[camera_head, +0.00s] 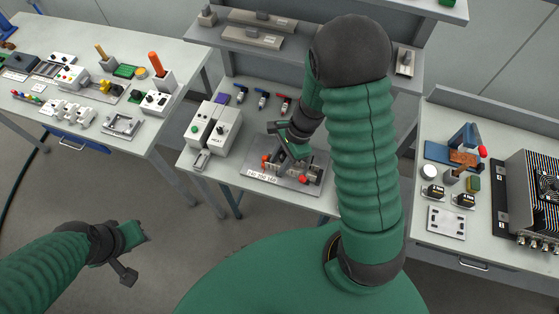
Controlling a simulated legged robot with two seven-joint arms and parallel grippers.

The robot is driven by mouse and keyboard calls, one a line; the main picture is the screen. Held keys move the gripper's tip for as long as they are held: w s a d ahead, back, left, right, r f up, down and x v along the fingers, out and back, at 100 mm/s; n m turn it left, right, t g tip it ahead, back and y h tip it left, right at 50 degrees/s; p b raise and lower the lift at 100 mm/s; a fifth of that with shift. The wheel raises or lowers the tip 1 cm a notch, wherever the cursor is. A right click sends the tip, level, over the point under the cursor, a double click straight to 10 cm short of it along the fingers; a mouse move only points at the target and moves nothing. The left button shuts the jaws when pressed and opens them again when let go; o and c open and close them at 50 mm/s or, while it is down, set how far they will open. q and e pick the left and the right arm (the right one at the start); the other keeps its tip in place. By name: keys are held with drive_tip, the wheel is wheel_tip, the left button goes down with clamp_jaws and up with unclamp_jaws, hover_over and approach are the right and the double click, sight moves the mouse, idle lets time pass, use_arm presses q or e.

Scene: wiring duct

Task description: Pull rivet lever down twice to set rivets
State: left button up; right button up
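The rivet fixture is a grey plate (258,178) with a printed label, on the middle bench. It carries grey metal parts and red or orange knobs, one at its left (265,160) and one at its front right (303,180). My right gripper (285,150) is over the plate, among these parts. Its fingers are small and dark there, so I cannot tell whether it is open, or whether it touches a lever. My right arm hides the bench to the right of the plate. My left gripper (134,254) hangs over the floor at lower left, away from every bench; its finger state is unclear.
A white heater box (208,126) stands left of the plate. Several coloured pens or tools (262,98) lie behind it. A shelf (285,55) overhangs the back. Side benches left (180,60) and right (425,225) hold parts. Floor between left and middle benches is open.

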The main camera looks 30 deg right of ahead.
drive_tip(key=shift+d, duration=0.15)
clamp_jaws()
drive_tip(key=shift+w+d, duration=0.1)
idle(0.8)
